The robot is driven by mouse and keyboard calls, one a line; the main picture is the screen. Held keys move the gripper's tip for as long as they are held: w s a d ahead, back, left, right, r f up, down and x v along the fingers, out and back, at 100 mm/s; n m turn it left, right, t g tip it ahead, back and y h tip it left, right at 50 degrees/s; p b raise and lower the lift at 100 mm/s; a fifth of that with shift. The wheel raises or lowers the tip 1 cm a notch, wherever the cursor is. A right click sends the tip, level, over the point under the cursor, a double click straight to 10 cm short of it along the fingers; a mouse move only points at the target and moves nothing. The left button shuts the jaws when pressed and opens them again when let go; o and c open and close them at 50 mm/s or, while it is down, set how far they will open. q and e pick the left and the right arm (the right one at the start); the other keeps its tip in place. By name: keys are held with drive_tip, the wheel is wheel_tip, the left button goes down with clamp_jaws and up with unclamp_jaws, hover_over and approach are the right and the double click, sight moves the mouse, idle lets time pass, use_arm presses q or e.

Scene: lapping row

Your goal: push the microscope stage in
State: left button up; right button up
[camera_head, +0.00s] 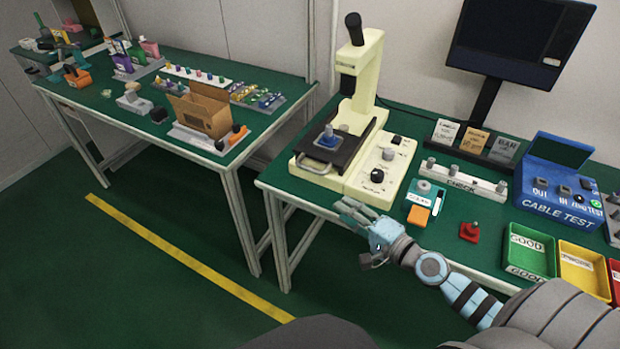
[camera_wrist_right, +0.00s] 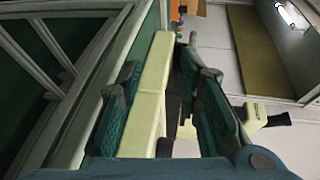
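The cream microscope (camera_head: 365,75) stands on the green bench, with a black eyepiece on top. Its dark stage (camera_head: 348,150) sticks out toward the front left and bears a small blue-grey piece (camera_head: 329,138). A metal handle (camera_head: 314,165) is on the stage's front edge. My right gripper (camera_head: 353,215) is in front of the bench edge, below and right of the handle, apart from it. In the right wrist view its fingers (camera_wrist_right: 165,80) are spread with nothing held; a cream surface (camera_wrist_right: 153,85) shows beyond, between them. My left gripper is not in view.
Right of the microscope are a teal block with an orange pad (camera_head: 418,215), a red knob piece (camera_head: 469,232), a white rack (camera_head: 465,180), the blue cable tester (camera_head: 560,190) and a green tray (camera_head: 528,250). A monitor (camera_head: 515,45) stands behind. The floor in front is clear.

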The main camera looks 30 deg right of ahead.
wheel_tip(320, 180, up, 4)
drive_tip(key=w+r+m+t, duration=0.1)
drive_tip(key=m, duration=0.1)
drive_tip(key=p, duration=0.3)
approach(309, 167)
drive_tip(key=shift+w+a+m, duration=0.1)
drive_tip(key=shift+w+m, duration=0.2)
drive_tip(key=shift+w, duration=0.5)
drive_tip(key=x, duration=0.8)
drive_tip(key=shift+w+a+f+b, duration=0.1)
drive_tip(key=shift+w+f+b, duration=0.15)
drive_tip(key=shift+f+b, duration=0.15)
drive_tip(key=shift+c, duration=0.6)
clamp_jaws()
